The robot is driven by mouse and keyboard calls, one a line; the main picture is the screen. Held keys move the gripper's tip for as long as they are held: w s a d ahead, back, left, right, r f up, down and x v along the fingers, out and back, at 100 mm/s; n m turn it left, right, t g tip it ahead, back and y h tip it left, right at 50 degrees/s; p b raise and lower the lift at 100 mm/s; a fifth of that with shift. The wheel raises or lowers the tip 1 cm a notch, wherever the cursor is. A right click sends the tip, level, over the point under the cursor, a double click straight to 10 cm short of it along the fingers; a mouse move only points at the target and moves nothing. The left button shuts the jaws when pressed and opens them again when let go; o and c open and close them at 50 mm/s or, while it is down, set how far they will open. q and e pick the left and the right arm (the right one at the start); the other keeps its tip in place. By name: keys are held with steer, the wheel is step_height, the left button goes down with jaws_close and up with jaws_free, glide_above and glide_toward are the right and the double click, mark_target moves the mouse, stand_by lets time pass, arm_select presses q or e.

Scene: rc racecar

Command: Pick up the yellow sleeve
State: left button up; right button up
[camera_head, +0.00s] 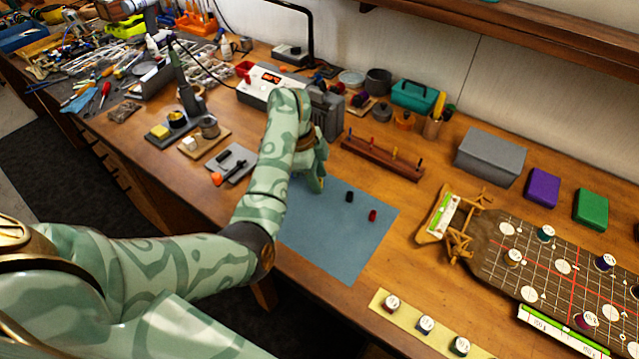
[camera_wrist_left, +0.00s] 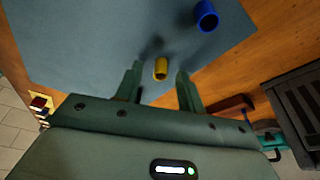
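The yellow sleeve (camera_wrist_left: 160,68) lies on the blue-grey mat (camera_wrist_left: 90,40) in the left wrist view. It shows between the two fingertips of my left gripper (camera_wrist_left: 155,82), which is open with a gap on each side of the sleeve. I cannot tell how high the fingers are above the mat. In the head view my left gripper (camera_head: 314,182) is over the upper left part of the mat (camera_head: 335,240); the yellow sleeve cannot be made out clearly there. My right gripper is not in view.
A blue sleeve (camera_wrist_left: 206,16) lies near the yellow one in the wrist view. A dark sleeve (camera_head: 349,197) and a red sleeve (camera_head: 372,215) lie on the mat. A wooden rack (camera_head: 383,160) stands behind it. The mat's front part is clear.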

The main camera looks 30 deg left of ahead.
arm_select(q)
jaws_close()
